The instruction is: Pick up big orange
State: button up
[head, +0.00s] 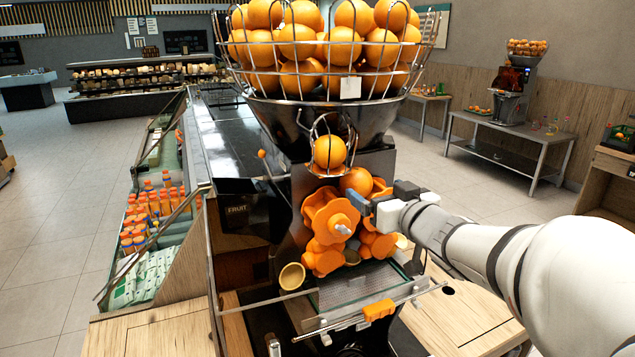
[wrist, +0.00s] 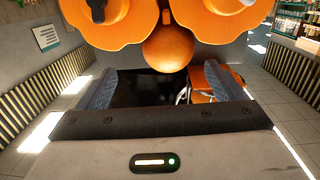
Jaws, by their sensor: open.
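An orange (head: 356,181) sits in the juicer's mouth between the orange pressing drums (head: 330,215), partly hidden by them and by my gripper. In the wrist view, an orange (wrist: 168,48) shows beyond the fingertips, roughly centred between them. My gripper (head: 382,200) is at the right front of the drums, with its fingers apart and nothing seen held. In the wrist view, the gripper (wrist: 160,82) has a finger at each side. Another orange (head: 330,152) rests in the wire chute above. Many oranges (head: 298,40) fill the top basket. I cannot tell which is the big orange.
The wire basket (head: 345,82) and dark juicer body overhang the drums. A drip tray (head: 355,285) and an orange-handled bar (head: 379,310) lie below my gripper. A bottle display (head: 150,215) stands at left. Open floor lies beyond on the right.

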aim_at(356, 180)
jog(key=shift+w+a+r+y, duration=0.1)
jog(key=shift+w+a+y, duration=0.2)
jog(key=shift+w+a, duration=0.15)
jog(key=x, duration=0.3)
jog(key=p+x, duration=0.1)
jog(key=x, duration=0.3)
jog(key=shift+a+f, duration=0.1)
jog(key=shift+f, duration=0.15)
jog(key=shift+s, duration=0.1)
jog(key=c, duration=1.1)
jog(key=shift+r+p, duration=0.1)
jog(key=shift+p, duration=0.2)
jog(key=shift+c, duration=0.2)
